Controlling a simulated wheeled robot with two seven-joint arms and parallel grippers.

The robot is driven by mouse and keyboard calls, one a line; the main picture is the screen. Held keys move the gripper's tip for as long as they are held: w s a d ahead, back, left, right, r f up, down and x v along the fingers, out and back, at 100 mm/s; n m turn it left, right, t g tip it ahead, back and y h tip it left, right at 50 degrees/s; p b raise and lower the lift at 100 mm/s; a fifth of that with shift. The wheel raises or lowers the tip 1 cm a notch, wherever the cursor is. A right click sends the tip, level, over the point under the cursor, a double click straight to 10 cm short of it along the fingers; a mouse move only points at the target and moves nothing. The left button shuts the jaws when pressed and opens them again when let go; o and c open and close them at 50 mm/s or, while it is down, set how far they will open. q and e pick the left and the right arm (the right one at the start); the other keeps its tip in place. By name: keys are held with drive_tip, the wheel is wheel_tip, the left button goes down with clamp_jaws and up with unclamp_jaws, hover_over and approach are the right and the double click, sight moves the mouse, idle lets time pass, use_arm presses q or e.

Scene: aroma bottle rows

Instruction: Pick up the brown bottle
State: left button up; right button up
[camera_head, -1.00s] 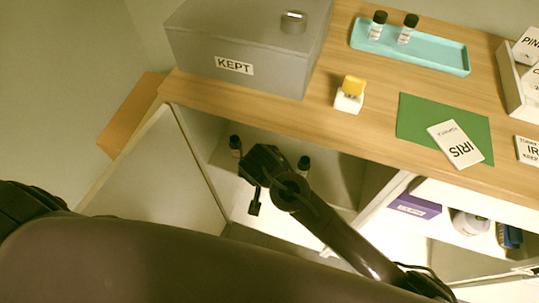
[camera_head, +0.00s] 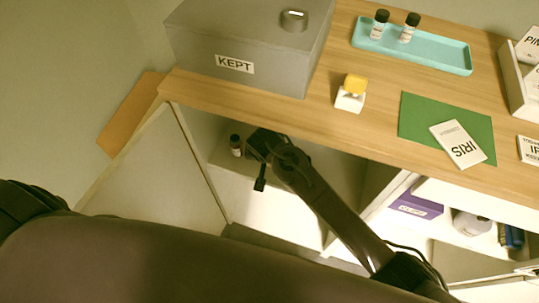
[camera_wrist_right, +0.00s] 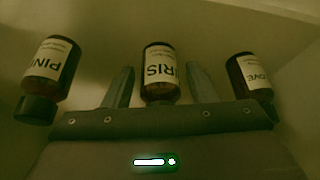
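In the right wrist view three brown bottles show inside the dim cabinet. The one labelled IRIS (camera_wrist_right: 160,75) is in the middle, between the spread fingers of my right gripper (camera_wrist_right: 158,88). The PINE bottle (camera_wrist_right: 50,66) is on the left, outside the fingers. A third bottle (camera_wrist_right: 248,75), its label partly reading "OVE", is on the right. In the head view my right gripper (camera_head: 260,158) reaches into the open compartment below the worktop, and one bottle (camera_head: 235,145) shows left of it. Whether the fingers touch the IRIS bottle cannot be told. My left gripper is not in view.
On the worktop (camera_head: 300,120) are a grey KEPT box (camera_head: 250,45), a teal tray (camera_head: 440,58) with two bottles, a yellow-topped white item (camera_head: 351,93), and an IRIS card (camera_head: 458,143) on a green mat (camera_head: 415,120). A purple box (camera_head: 416,206) sits in the right compartment.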

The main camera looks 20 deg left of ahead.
drive_tip(key=c, duration=0.9)
drive_tip(key=shift+r, duration=0.1)
